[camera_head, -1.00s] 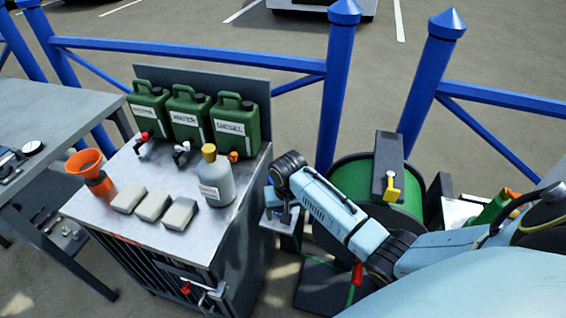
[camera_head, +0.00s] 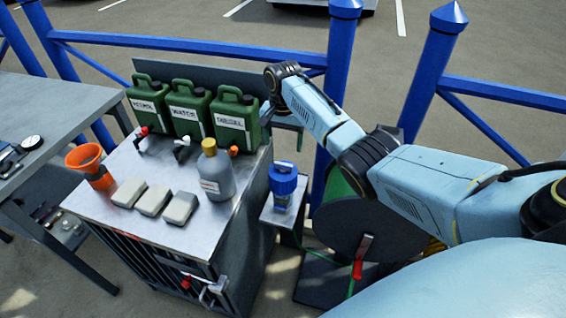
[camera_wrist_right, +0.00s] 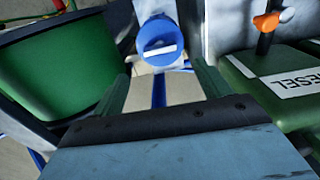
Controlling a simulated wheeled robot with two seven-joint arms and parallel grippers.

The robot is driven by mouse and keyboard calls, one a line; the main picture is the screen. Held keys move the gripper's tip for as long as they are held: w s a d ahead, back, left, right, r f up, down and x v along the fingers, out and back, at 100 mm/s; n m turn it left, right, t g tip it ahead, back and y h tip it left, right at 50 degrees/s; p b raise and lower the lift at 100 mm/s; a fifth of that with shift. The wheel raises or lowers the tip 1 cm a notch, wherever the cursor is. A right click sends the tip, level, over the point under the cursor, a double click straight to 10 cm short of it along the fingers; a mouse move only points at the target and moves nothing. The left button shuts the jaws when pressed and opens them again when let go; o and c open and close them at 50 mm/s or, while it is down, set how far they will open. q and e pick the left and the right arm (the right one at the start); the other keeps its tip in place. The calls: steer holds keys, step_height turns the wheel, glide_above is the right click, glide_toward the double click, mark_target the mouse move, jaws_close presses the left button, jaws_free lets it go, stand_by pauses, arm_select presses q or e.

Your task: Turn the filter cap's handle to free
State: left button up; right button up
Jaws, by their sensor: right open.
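The filter is a small clear-and-blue unit with a blue cap (camera_head: 283,170), standing on a small grey stand right of the metal cabinet. In the right wrist view the cap (camera_wrist_right: 157,48) is a blue disc with a pale bar handle (camera_wrist_right: 160,50) lying nearly level across it. My right gripper (camera_wrist_right: 160,74) is open and empty, its two green-tinted fingers apart, with the cap beyond and between them, not touched. In the head view my right wrist is raised behind the filter, near the diesel can; its fingers are hard to make out there. My left gripper is out of view.
Green cans stand on the cabinet (camera_head: 105,203), the diesel can (camera_head: 235,123) nearest my wrist and also in the wrist view (camera_wrist_right: 285,80). A grey bottle (camera_head: 217,176), orange funnel (camera_head: 85,160) and pale blocks sit there too. A green hose reel and blue posts (camera_head: 340,70) are close by.

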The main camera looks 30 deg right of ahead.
mark_target(283, 164)
step_height(283, 164, down, 9)
steer(key=shift+r+b, duration=0.2)
steer(key=shift+b, duration=0.9)
steer(key=c, duration=1)
